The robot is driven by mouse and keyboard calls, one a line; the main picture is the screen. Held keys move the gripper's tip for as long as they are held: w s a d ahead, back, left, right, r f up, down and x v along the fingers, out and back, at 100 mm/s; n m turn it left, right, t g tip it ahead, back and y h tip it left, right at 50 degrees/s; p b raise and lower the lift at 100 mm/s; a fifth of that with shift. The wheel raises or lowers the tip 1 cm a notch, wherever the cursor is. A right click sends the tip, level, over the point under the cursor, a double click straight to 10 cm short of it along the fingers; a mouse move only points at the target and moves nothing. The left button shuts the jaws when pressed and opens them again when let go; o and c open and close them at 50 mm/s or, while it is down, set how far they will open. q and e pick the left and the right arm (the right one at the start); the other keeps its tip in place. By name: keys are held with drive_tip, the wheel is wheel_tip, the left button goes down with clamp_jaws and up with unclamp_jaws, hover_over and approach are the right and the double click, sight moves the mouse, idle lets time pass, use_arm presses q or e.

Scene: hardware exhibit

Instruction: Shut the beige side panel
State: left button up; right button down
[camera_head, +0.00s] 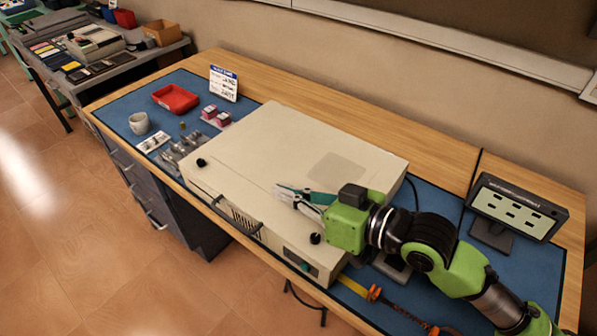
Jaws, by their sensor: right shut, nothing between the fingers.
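The beige side panel (270,150) is the broad, flat top of a beige computer case (215,205) lying on its side on the workbench. It looks flat on the case; I cannot tell whether a small gap is left along its edge. Black knobs sit near its front corners, one at the left (201,162) and one at the right (315,238). My right gripper (281,192) is shut and empty, over the panel's front right part. I cannot tell whether its fingertips touch the panel. My left gripper is not in view.
A blue mat (190,88) covers the bench. A small monitor (515,207) stands at the right. An orange-handled tool (374,292) lies at the front right.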

drive_tip(key=f, duration=0.2)
drive_tip(key=shift+s+a+f+b, duration=0.15)
drive_tip(key=shift+a+f+b, duration=0.05)
drive_tip(key=shift+f+b, duration=0.1)
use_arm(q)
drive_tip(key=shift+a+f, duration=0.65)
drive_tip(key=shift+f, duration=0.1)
use_arm(e)
drive_tip(key=shift+s+f, duration=0.1)
drive_tip(key=shift+f, duration=0.5)
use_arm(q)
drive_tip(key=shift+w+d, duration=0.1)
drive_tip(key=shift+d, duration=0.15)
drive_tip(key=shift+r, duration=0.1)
use_arm(e)
drive_tip(key=shift+r, duration=0.1)
